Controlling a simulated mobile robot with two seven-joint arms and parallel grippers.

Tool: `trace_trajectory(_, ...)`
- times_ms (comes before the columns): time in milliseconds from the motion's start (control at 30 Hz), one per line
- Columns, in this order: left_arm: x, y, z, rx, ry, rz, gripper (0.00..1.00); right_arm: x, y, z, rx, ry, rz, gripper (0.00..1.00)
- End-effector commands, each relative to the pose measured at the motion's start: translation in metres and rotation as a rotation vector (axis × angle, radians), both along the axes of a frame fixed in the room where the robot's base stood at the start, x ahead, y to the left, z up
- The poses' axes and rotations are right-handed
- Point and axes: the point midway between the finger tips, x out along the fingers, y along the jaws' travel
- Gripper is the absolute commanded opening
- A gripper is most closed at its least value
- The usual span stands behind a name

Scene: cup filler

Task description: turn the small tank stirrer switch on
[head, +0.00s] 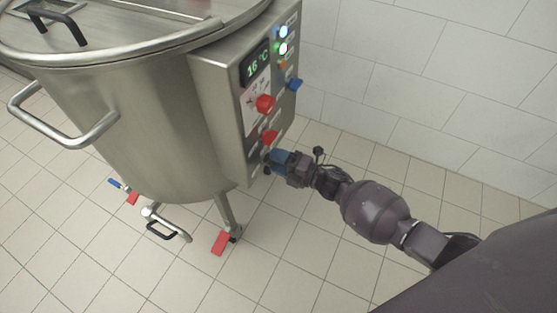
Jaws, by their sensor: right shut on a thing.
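The small tank (135,125) is a round steel vessel on legs, with a steel control box (222,110) on its right side. The panel has a green display (256,66), an upper red knob (265,103), a lower red knob (270,137) and a blue knob (295,84). My right gripper (268,160) is at the bottom of the panel, just below the lower red knob. It is shut on a small control there, mostly hidden by the fingers. I cannot read which label belongs to it. My left gripper is out of view.
A steel side handle (62,130) and a bottom outlet valve (165,225) stick out from the tank. A tiled wall stands behind. The floor at front is clear.

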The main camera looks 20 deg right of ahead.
Motion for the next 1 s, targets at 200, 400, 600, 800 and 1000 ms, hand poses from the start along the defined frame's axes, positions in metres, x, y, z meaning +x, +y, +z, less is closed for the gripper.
trace_trajectory(200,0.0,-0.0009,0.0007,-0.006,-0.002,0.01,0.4,-0.0009,-0.0001,-0.0013,0.012,0.012,0.001,0.27)
trace_trajectory(400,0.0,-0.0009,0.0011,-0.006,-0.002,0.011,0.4,-0.0009,-0.0001,-0.0014,0.012,0.012,0.0,0.27)
trace_trajectory(600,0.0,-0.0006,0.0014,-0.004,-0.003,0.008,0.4,-0.0008,-0.0001,-0.0012,0.012,0.011,0.0,0.69)
trace_trajectory(800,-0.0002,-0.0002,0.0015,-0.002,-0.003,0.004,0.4,-0.0004,0.0,-0.0006,0.011,0.01,0.0,0.77)
trace_trajectory(1000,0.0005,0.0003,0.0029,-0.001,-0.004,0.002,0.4,-0.0032,-0.0026,0.0001,0.01,0.008,0.0,0.77)
